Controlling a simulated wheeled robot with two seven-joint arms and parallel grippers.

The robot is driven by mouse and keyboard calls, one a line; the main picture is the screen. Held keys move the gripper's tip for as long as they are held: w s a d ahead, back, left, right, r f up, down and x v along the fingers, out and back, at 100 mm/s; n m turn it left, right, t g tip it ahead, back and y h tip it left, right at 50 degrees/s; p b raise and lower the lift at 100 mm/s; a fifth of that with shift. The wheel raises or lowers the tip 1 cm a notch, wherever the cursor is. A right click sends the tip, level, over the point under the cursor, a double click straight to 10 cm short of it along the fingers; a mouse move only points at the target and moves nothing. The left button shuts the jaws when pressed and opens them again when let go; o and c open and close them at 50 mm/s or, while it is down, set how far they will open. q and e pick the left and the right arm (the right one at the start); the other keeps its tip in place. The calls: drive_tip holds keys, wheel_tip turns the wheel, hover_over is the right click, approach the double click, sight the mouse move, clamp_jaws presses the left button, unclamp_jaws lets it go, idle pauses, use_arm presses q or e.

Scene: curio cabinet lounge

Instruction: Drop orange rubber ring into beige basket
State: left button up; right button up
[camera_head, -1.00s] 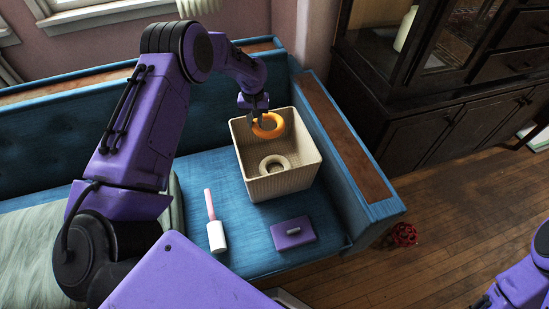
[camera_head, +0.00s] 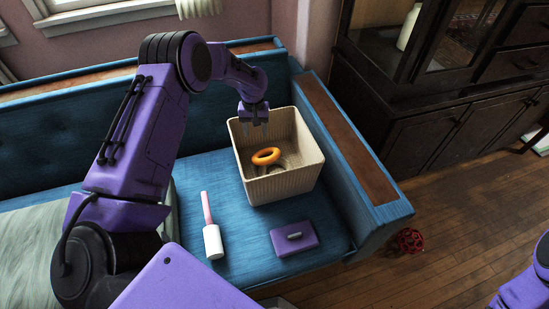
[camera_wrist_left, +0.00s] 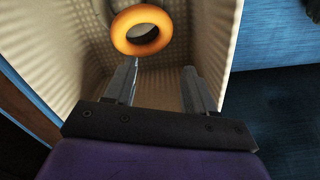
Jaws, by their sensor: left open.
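The orange rubber ring (camera_head: 266,156) is inside the beige basket (camera_head: 286,189), apart from my gripper. It also shows in the left wrist view (camera_wrist_left: 142,30), beyond the fingertips. Whether it touches the basket floor or is still falling, I cannot tell. A pale ring in the basket is mostly hidden beneath it. The basket stands on the blue sofa seat. My left gripper (camera_head: 254,121) is over the basket's back left rim. In the left wrist view its fingers (camera_wrist_left: 160,75) are apart with nothing between them. My right gripper is not in view; only part of that arm shows at the lower right.
A lint roller (camera_head: 213,241) with a pink handle and a purple box-like item (camera_head: 293,239) lie on the seat in front of the basket. The sofa's wood-topped armrest (camera_head: 340,132) rises to the right. A red valve-like wheel (camera_head: 409,240) is on the floor.

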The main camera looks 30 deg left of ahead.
use_arm(q)
wheel_tip(320, 180, up, 10)
drive_tip(key=p, duration=0.1)
drive_tip(key=shift+r, duration=0.25)
